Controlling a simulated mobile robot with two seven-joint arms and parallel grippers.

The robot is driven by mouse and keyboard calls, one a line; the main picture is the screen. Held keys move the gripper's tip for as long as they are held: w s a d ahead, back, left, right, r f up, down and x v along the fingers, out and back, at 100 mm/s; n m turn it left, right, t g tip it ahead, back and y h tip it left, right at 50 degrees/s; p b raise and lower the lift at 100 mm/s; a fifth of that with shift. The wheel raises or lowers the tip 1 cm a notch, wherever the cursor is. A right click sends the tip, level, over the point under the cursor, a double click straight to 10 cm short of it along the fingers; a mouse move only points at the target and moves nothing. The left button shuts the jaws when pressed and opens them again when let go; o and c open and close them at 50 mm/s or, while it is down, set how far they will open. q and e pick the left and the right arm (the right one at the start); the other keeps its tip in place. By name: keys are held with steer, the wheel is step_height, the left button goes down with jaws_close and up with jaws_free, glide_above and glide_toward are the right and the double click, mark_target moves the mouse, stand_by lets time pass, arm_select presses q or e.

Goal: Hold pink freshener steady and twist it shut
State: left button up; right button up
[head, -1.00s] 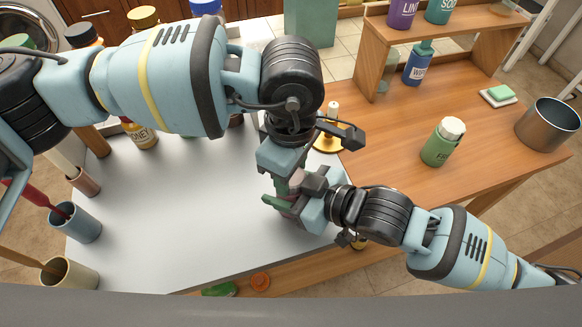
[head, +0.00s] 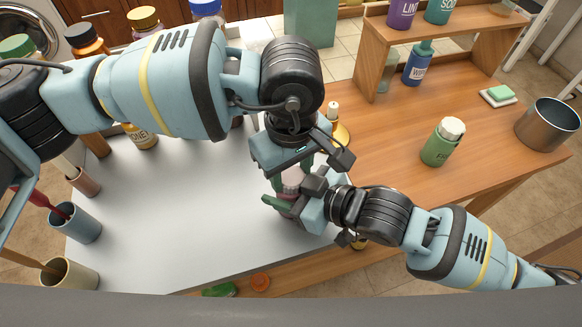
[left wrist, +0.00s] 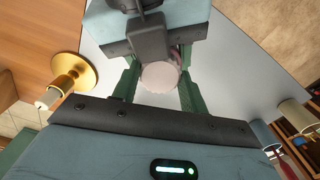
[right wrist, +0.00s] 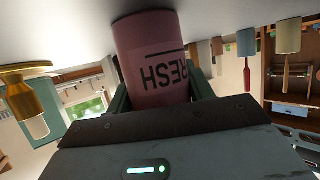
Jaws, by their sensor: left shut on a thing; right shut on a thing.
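The pink freshener bottle stands on the white tabletop (head: 190,210), mostly hidden by my grippers in the head view. In the right wrist view the freshener (right wrist: 155,55) fills the space between the fingers, with its FRESH label upside down in the picture. Its pale round cap (left wrist: 160,77) shows from above in the left wrist view. My left gripper (head: 293,172) points down from above and is shut on the cap. My right gripper (head: 289,203) comes in from the right, lower down, and is shut on the pink body.
A gold-based candle holder (head: 338,132) stands close behind my grippers. Bottles, including a honey bottle (head: 142,136), and cups (head: 75,223) line the left side. A green bottle (head: 442,145) and a metal pot (head: 548,124) stand on the wooden table at right.

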mark_target(291, 175)
arm_select(q)
steer(key=o, duration=1)
step_height(291, 175, up, 12)
steer(key=shift+r, duration=0.1)
